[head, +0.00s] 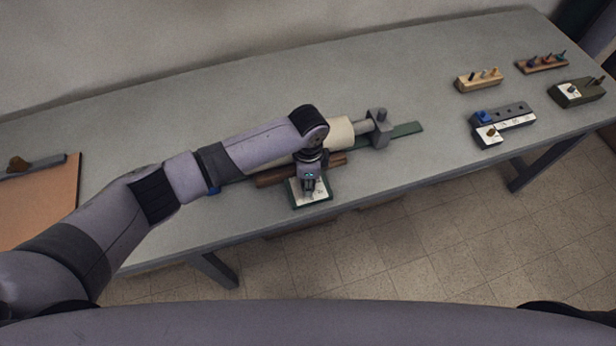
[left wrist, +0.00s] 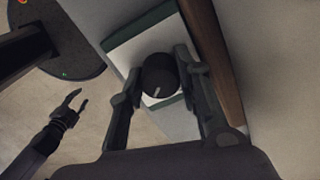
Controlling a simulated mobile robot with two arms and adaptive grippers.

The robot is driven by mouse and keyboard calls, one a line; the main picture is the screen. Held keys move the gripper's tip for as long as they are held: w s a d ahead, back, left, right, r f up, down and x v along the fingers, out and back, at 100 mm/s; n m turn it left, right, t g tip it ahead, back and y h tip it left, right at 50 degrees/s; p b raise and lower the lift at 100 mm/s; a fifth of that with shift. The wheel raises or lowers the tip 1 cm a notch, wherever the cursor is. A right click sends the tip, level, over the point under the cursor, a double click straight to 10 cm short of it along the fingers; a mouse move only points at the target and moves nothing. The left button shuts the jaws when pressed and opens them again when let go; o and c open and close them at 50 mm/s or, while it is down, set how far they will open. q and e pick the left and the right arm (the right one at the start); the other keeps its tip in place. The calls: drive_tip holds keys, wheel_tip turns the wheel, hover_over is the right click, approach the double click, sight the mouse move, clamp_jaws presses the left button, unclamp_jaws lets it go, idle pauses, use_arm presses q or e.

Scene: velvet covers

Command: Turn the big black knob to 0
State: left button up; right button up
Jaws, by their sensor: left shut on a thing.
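The big black knob (left wrist: 160,75) is round, with a short pale pointer mark on its face toward the lower edge in the left wrist view. It sits on a white-faced panel with a green edge (left wrist: 130,42), which also shows at the table's front edge in the head view (head: 325,197). My left gripper (head: 310,192) is over this panel, and its two fingers (left wrist: 160,68) are shut on the knob from both sides. The scale numbers cannot be read. My right gripper (left wrist: 77,100) hangs open and empty, away from the panel, in the left wrist view.
A brown bar (head: 272,178) lies right behind the panel. A cream roller (head: 340,131) on a green base (head: 407,129) stands behind my left arm. Small knob and peg boxes (head: 504,124) stand at the right. An orange board (head: 50,205) lies at the left.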

use_arm(q)
drive_tip(key=m, duration=0.4)
drive_tip(key=shift+m+p, duration=0.3)
drive_tip(key=shift+m, duration=1.7)
drive_tip(key=o, duration=1.1)
drive_tip(key=shift+o, duration=0.2)
wheel_tip(320, 180, up, 12)
